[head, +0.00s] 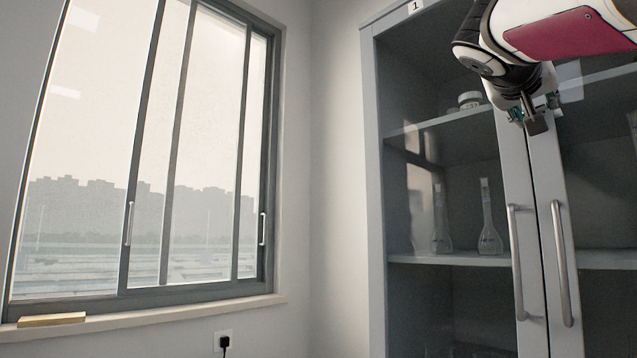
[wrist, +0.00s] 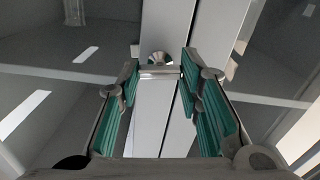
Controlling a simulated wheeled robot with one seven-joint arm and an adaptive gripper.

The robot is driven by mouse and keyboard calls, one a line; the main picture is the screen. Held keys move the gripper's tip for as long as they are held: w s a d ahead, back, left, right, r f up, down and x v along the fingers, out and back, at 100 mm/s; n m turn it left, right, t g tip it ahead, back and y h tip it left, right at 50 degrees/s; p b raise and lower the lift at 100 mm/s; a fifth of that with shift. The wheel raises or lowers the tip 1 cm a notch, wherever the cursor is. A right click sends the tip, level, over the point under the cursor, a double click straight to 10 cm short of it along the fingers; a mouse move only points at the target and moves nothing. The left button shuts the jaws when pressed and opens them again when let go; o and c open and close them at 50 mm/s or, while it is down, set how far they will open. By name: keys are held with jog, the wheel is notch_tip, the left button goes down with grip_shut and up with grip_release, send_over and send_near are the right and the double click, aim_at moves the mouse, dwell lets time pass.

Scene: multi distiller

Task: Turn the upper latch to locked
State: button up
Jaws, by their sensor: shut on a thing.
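The upper latch (wrist: 160,72) is a small silver bar with a round pivot behind it, seen in the wrist view at the meeting edges of two cabinet doors. The bar lies level in the picture, just left of the dark gap between the doors. My gripper (wrist: 159,73) has green-padded fingers, one at each end of the bar, and is shut on it. In the head view my gripper (head: 532,116) is at the upper part of the door frames and hides the latch.
Two long vertical door handles (head: 516,262) (head: 562,262) stand out below my gripper. The glass cabinet (head: 376,200) holds flasks (head: 489,225) and a small white jar (head: 470,100) on shelves. A window (head: 150,150) is on the left wall.

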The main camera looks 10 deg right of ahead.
jog(key=shift+w+a+f+n+p, duration=0.1)
jog(key=shift+n+p, duration=1.45)
jog(key=shift+n, duration=2.5)
jog(key=shift+a+f+n+p, duration=0.1)
jog(key=shift+n+p, duration=1.4)
jog(key=shift+n, duration=2.55)
jog(key=o, duration=1.2)
jog(key=shift+c, duration=0.2)
jog(key=v, duration=1.1)
jog(key=shift+s+a, duration=0.3)
